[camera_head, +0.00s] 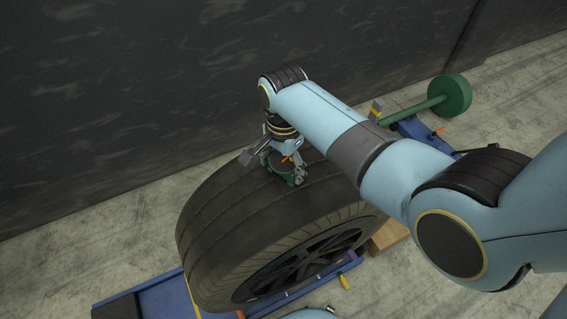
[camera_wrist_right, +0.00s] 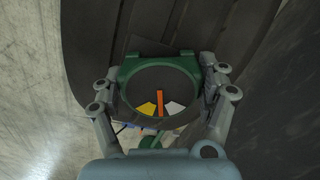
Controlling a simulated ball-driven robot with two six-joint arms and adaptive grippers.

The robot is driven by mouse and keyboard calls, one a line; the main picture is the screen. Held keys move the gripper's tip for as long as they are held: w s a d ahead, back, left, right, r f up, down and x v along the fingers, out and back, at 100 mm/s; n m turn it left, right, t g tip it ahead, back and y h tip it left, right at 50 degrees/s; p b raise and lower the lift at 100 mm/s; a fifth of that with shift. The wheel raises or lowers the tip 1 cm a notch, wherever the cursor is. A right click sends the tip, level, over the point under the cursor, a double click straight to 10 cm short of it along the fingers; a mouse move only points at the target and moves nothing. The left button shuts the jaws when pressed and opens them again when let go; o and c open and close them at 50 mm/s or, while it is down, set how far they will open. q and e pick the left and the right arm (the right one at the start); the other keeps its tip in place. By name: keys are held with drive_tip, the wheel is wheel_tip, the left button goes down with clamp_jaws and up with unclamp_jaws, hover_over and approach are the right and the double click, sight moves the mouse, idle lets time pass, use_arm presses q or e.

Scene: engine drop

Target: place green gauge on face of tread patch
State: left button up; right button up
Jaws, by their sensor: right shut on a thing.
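The green gauge (camera_wrist_right: 158,90) is a round dial with a green rim, a dark face and an orange needle between yellow and white marks. My right gripper (camera_wrist_right: 160,98) is shut on it, a finger on each side. In the head view the gauge (camera_head: 283,169) and the right gripper (camera_head: 285,170) are at the top of the big black tire's tread (camera_head: 235,208). The tread also lies behind the gauge in the wrist view (camera_wrist_right: 165,25). I cannot tell whether the gauge touches the tread. My left gripper is not in view.
The tire stands upright at a blue frame (camera_head: 150,297) with a wooden block (camera_head: 388,236) beside it. A green disc on a bar (camera_head: 450,95) stands at the right. A dark wall (camera_head: 120,90) rises behind. Concrete floor at the left (camera_head: 80,240) is clear.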

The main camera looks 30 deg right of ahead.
sight(284, 161)
drive_tip(key=o, duration=1.2)
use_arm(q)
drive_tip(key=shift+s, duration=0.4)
use_arm(e)
drive_tip(key=shift+o, duration=0.2)
drive_tip(key=shift+r, duration=0.1)
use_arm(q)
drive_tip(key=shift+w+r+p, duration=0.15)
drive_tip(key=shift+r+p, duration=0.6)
use_arm(e)
wheel_tip(284, 161, up, 12)
